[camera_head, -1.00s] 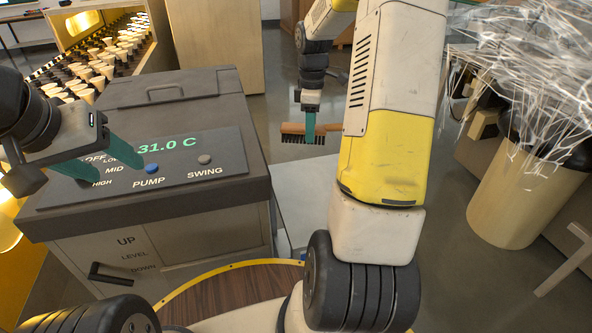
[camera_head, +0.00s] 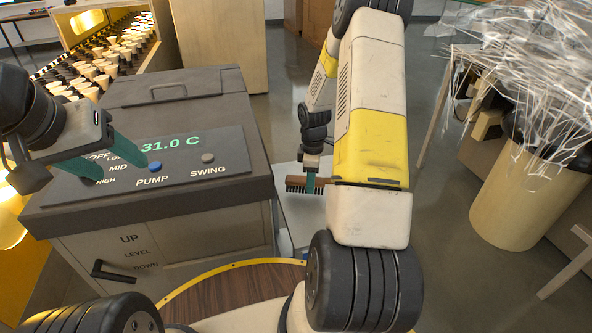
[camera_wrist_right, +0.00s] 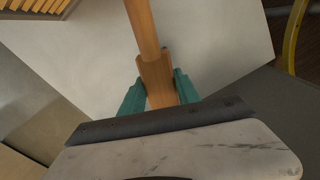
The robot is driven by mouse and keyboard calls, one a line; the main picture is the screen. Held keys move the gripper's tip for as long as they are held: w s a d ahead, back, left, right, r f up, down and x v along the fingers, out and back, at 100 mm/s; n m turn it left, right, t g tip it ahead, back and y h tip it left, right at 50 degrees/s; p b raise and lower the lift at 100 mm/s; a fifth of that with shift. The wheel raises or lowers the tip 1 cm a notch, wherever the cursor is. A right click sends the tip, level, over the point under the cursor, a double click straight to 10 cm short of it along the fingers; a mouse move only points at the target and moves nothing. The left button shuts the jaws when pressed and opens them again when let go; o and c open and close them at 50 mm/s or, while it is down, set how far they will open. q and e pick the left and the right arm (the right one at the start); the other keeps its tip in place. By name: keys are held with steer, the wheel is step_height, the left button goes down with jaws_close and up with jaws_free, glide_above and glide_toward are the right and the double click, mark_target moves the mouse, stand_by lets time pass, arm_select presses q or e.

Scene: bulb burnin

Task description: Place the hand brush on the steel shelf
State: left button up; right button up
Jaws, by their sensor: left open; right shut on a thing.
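The hand brush has a wooden back and dark bristles (camera_head: 300,188). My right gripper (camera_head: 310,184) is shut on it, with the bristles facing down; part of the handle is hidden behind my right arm. In the right wrist view the brush's wooden handle (camera_wrist_right: 143,28) runs away from between the teal fingers (camera_wrist_right: 160,92). A pale grey flat surface (camera_head: 302,220), which looks like the steel shelf, lies below the brush; it also fills much of the right wrist view (camera_wrist_right: 220,45). I cannot tell whether the brush touches it. My left gripper (camera_head: 120,172) is open and empty over the control panel.
A grey machine (camera_head: 150,205) with a control panel reading 31.0 C stands at the left, beside the pale surface. A rack of bulbs (camera_head: 100,62) is behind it. A bin (camera_head: 515,205) with clear wrap stands at the right. A slatted wooden item (camera_wrist_right: 38,6) shows in the wrist view.

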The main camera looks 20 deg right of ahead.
steer(key=shift+f, duration=1.25)
steer(key=shift+f, duration=0.15)
steer(key=o, duration=1.2)
